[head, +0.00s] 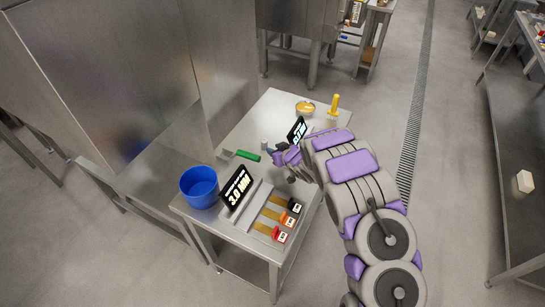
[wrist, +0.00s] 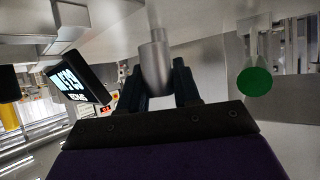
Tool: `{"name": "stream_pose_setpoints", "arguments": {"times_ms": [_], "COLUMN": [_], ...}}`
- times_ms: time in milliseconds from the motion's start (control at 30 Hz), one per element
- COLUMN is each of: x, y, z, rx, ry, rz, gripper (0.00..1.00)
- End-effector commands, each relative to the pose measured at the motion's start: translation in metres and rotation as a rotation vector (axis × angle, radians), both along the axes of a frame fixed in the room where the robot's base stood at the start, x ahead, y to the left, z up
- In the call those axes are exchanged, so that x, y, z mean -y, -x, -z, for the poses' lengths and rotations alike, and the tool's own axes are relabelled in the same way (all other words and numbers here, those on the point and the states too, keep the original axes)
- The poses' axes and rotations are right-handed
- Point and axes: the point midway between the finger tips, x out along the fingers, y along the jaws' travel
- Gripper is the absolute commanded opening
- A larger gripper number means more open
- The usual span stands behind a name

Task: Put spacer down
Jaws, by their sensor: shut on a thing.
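My gripper (head: 272,148) is over the middle of the steel table (head: 230,232). In the wrist view, my gripper (wrist: 158,88) is shut on a grey metal cylinder (wrist: 155,62), with one dark finger on each side. A small grey cylinder (head: 264,145) shows at the fingertips in the head view. I cannot tell if it is the spacer, or if it touches the table. Three labelled blocks, black (head: 294,206), orange (head: 288,220) and red (head: 280,236), sit on gold strips at the table's near right.

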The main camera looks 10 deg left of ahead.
Motion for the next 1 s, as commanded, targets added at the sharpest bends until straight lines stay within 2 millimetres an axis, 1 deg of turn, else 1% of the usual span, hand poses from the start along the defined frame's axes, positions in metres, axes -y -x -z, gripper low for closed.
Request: {"name": "stream_pose_setpoints", "arguments": {"times_ms": [133, 200, 333, 700, 733, 900, 1000], "x": [-0.015, -0.012, -0.01, -0.012, -0.012, -0.012, -0.012], "y": [0.001, 0.0, 0.001, 0.001, 0.001, 0.001, 0.001], "z": [0.001, 0.015, 0.035, 0.039, 0.039, 0.038, 0.038], "rx": [0.001, -0.001, -0.003, -0.001, -0.001, -0.001, -0.001], "ry": [0.0, -0.002, -0.004, 0.0, 0.0, 0.0, 0.0], "rz": [-0.005, 0.0, -0.001, -0.001, -0.001, -0.001, -0.001], "gripper": [0.0, 0.0, 0.0, 0.0, 0.34, 0.5, 0.58]}}
